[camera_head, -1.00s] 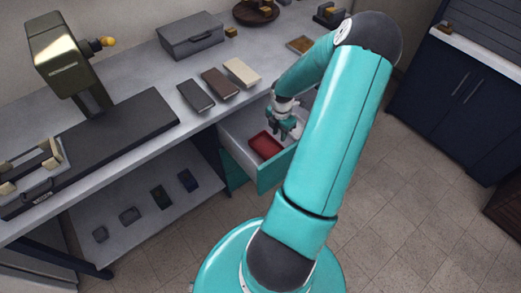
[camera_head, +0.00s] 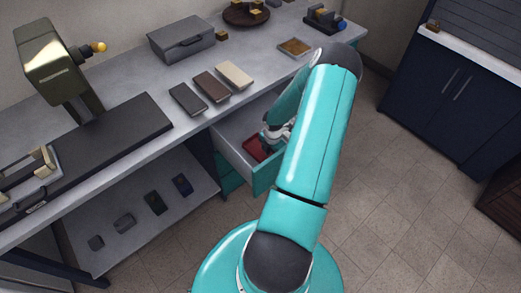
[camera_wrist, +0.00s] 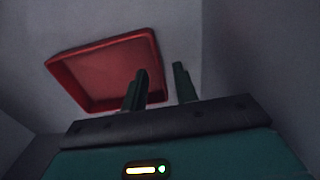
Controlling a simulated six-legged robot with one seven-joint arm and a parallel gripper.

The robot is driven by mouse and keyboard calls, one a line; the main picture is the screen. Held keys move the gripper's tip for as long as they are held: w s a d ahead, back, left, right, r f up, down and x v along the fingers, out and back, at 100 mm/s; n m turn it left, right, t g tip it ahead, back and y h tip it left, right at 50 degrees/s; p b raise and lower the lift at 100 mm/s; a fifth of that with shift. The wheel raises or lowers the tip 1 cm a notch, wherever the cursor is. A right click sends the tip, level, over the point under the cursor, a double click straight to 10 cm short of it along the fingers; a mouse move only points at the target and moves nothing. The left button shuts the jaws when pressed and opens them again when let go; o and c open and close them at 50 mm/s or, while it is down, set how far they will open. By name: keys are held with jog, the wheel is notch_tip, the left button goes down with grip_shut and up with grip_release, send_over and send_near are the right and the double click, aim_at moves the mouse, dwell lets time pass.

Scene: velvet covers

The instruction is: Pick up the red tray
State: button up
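The red tray (camera_head: 255,149) is small and shallow and lies inside the open drawer (camera_head: 232,150). In the wrist view the red tray (camera_wrist: 100,70) is empty and lies tilted in the picture, with its raised rim visible. My gripper (camera_wrist: 160,70) is open and empty. Its left finger overlaps the tray's right part in the picture, and its right finger is just past the tray's right edge. I cannot tell whether a finger touches the rim. In the head view my gripper (camera_head: 268,139) is inside the drawer, partly hidden by my arm.
The drawer walls stand close around my gripper. The workbench (camera_head: 230,107) above holds dark, brown and cream flat cases (camera_head: 235,74) and a grey box (camera_head: 180,40). A lower shelf (camera_head: 140,235) holds several small items. The floor (camera_head: 400,210) to the right is clear.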

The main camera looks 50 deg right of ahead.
jog(key=shift+f, duration=0.3)
grip_shut()
